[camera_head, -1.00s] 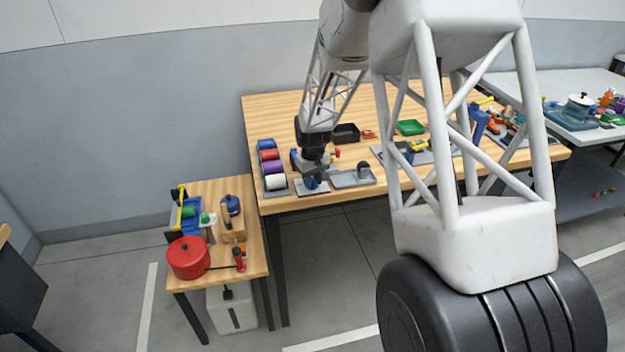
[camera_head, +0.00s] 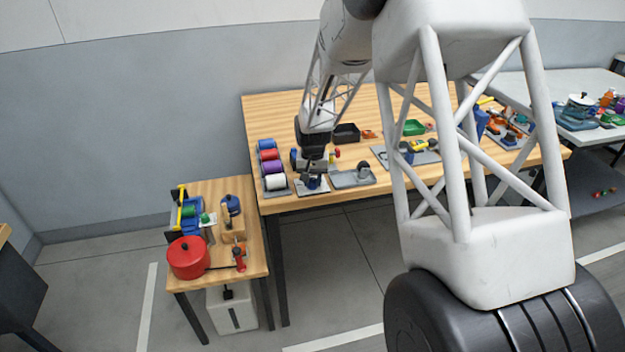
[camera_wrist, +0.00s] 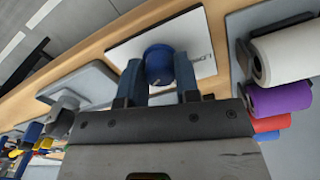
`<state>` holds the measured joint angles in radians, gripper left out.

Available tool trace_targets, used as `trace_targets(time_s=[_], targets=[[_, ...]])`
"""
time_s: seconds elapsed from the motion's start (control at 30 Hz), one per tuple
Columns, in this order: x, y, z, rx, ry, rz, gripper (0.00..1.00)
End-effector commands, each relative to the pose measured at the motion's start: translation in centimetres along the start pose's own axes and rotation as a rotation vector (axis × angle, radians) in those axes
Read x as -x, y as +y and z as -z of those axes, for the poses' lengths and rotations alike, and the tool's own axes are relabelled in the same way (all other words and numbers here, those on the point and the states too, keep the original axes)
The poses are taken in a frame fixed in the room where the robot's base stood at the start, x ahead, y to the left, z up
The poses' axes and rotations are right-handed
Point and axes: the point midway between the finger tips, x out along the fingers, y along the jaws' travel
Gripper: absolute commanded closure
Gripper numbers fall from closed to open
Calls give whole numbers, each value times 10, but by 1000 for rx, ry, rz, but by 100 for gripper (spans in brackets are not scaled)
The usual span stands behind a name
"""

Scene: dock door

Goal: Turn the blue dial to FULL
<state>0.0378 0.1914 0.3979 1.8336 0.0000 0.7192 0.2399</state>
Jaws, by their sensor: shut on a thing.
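The blue dial (camera_wrist: 158,62) sits on a white plate (camera_wrist: 188,32) at the front edge of the wooden table. My gripper (camera_wrist: 159,80) has its two fingers on either side of the dial and is shut on it. In the head view the dial (camera_head: 314,184) is partly hidden below my gripper (camera_head: 313,175). Which mark the dial points to cannot be told.
A rack of spools (camera_head: 274,182) stands just left of the plate, close to my gripper. A grey plate with a knob (camera_head: 353,178) lies just to the right. A black tray (camera_head: 346,133) is behind. A lower table holds a red pot (camera_head: 188,258).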

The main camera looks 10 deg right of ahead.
Motion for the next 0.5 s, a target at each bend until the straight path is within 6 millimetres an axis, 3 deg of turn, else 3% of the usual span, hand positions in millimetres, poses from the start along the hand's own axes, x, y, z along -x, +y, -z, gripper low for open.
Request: trace_targets(time_s=[0.23, 0.27, 0.4, 0.5], targets=[[1, 0, 1, 0, 3, 1, 94], [1, 0, 1, 0, 3, 1, 67], [1, 0, 1, 0, 2, 1, 46], [1, 0, 0, 1, 2, 0, 45]])
